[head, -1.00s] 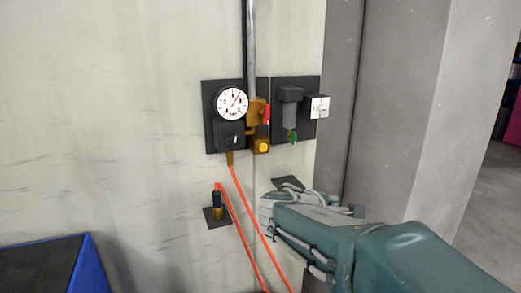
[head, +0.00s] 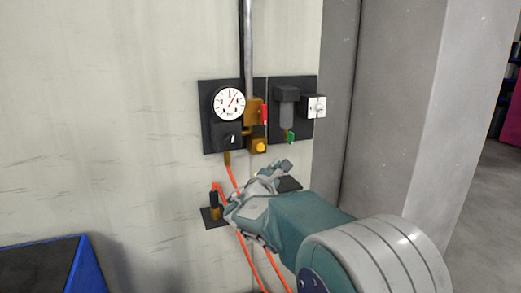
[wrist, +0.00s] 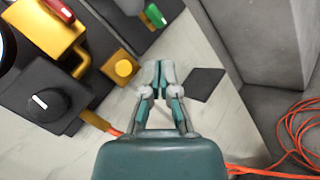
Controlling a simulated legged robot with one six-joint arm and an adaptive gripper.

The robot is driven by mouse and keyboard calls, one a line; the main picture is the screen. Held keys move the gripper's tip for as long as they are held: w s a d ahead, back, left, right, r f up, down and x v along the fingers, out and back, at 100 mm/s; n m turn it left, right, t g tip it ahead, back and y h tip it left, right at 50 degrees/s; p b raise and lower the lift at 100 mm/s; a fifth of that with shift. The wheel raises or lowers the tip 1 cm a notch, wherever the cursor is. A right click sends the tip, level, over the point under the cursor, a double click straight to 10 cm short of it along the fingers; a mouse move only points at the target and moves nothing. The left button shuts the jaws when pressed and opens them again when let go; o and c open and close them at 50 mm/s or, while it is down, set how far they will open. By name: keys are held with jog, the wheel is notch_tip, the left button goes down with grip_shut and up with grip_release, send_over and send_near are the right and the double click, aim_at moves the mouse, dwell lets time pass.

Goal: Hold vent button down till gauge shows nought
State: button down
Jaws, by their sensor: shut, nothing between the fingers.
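The round white gauge (head: 228,104) is on the wall panel in the head view. Its red needle points up and to the right; the numerals are too small to read. The vent button seems to be the yellow round button (head: 260,147) on the brass block below the pipe; it also shows in the wrist view (wrist: 123,68). My gripper (head: 284,166) is shut and empty, its tips below and right of the button in the head view. In the wrist view my gripper (wrist: 160,68) is to the right of the button, apart from it in the picture.
A red lever (head: 264,114) is above the button. A dark knob block (head: 228,135) is under the gauge. A filter unit with a green tap (head: 290,137) is to the right. Orange hose (head: 250,262) hangs below, by my arm. A grey pillar (head: 395,100) stands at right.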

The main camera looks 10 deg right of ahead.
aim_at(262, 151)
jog(key=shift+w, duration=0.1)
jog(key=w+a, duration=0.1)
jog(key=w, duration=0.7)
jog(key=shift+w+a, duration=0.25)
jog(key=shift+a, duration=0.1)
dwell(1.3)
jog(key=shift+w+r, duration=0.1)
jog(key=shift+w, duration=0.25)
jog(key=shift+w+a, duration=0.1)
jog(key=shift+w, duration=0.4)
dwell(2.2)
jog(key=shift+s, duration=0.15)
jog(key=shift+s+d, duration=0.2)
jog(key=shift+s, duration=0.6)
jog(key=shift+s+d, duration=0.25)
jog(key=shift+s, duration=1)
jog(key=shift+s+d, duration=0.25)
jog(key=shift+s, duration=0.95)
